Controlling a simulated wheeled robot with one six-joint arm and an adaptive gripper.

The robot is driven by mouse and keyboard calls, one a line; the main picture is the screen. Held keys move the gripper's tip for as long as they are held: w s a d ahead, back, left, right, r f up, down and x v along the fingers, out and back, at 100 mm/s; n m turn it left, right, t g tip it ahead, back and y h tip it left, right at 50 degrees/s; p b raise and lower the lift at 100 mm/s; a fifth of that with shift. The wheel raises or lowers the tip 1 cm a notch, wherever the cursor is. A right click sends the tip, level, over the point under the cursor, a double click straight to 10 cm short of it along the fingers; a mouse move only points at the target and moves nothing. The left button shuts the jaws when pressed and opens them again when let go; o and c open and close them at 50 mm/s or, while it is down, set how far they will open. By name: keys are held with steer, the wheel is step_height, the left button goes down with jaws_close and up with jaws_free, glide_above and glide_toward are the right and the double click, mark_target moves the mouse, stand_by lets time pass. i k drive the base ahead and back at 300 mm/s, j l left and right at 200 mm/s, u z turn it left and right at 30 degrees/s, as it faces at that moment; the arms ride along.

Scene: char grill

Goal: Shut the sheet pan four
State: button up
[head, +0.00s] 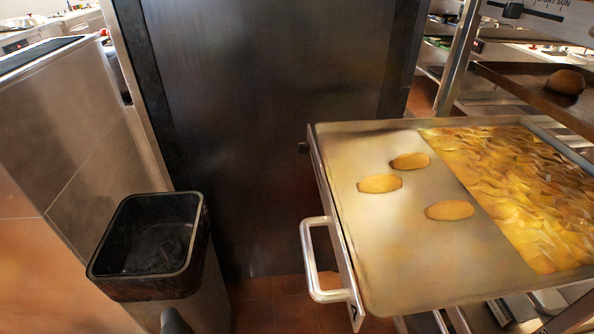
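A metal sheet pan (425,265) sits pulled out of the rack at the right of the head view. Three oval tan pieces lie on its bare left part. A block of yellow sliced food (520,190) covers its right part. A pale loop handle (312,260) is on its left-hand front face, with a dark mark below that I cannot read surely. I cannot confirm the pan's number. The pan's far right end is cut off by the picture edge. My gripper is not in view, and nothing is seen touching the handle.
A rack post (457,60) and a higher shelf (520,92) with a round brown item stand at the right. A black-rimmed bin (190,268) stands at lower left. A dark tall panel (265,120) is behind. Some tiled floor (275,300) shows between bin and pan.

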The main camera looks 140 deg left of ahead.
mark_target(531, 228)
steer(key=u, duration=3.85)
steer(key=j, duration=0.1)
